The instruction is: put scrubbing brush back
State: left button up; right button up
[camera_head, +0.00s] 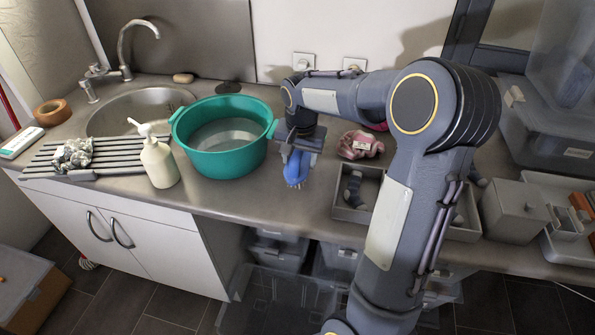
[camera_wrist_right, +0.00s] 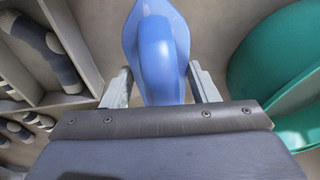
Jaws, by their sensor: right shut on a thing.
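The scrubbing brush (camera_head: 294,168) is blue and stands out below my right gripper (camera_head: 296,153), just right of the teal tub, over the counter. In the right wrist view the blue brush (camera_wrist_right: 158,50) sits between the two fingers of my right gripper (camera_wrist_right: 161,88), which is shut on it. I cannot tell whether the brush touches the counter. My left gripper is in neither view.
The teal tub (camera_head: 220,165) holds water and stands close left of the brush. A soap bottle (camera_head: 158,162) is on the counter. A divided grey tray (camera_head: 345,212) with socks, a pink cloth (camera_head: 358,144) and a grey box (camera_head: 514,210) are to the right. Counter before the brush is clear.

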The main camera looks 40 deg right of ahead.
jog(key=shift+f, duration=2.2)
jog(key=shift+f, duration=0.25)
jog(key=o, duration=0.9)
jog(key=shift+r, duration=0.1)
